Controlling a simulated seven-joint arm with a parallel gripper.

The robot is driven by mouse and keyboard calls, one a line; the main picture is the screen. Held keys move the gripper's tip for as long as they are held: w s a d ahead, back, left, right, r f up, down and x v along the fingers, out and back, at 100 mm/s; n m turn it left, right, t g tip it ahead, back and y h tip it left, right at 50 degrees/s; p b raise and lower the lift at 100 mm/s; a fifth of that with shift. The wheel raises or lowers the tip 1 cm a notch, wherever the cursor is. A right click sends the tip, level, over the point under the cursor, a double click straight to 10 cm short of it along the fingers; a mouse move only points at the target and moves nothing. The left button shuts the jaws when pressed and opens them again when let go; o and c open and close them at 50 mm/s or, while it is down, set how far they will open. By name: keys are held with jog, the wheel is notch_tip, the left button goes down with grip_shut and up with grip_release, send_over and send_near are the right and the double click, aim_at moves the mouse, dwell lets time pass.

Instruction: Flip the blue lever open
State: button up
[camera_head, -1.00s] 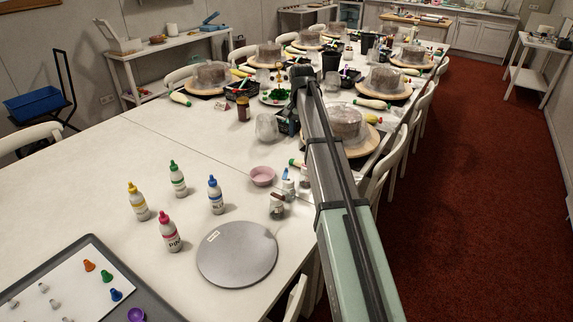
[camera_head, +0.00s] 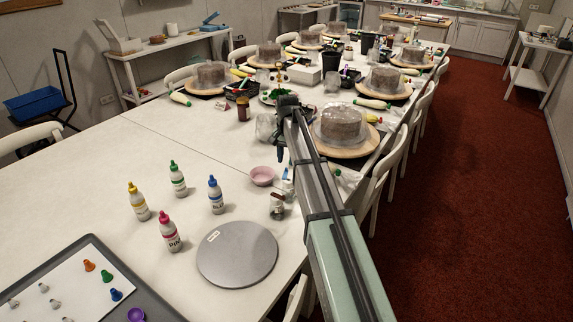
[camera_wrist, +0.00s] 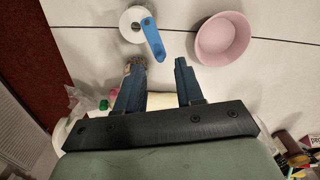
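The blue lever (camera_wrist: 153,40) shows in the wrist view, attached to a round white piece (camera_wrist: 132,22) and slanting down to the right from it. In the head view only a small white and blue bit (camera_head: 287,174) of it shows beside my arm. My gripper (camera_wrist: 158,65) is open and empty, its two blue fingers spread. The lever's lower end lies just beyond the gap between the fingertips in the picture; I cannot tell the depth between them. In the head view my arm mostly hides the fingers.
A pink bowl (camera_head: 262,175) stands beside the lever piece. A small jar (camera_head: 277,205), a grey round turntable (camera_head: 237,254) and several colour-capped bottles stand nearer. A covered cake (camera_head: 341,124) stands on a wooden board to the right. The table's left middle is clear.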

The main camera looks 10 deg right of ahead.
aim_at(285, 173)
jog(key=shift+f, duration=1.55)
grip_shut()
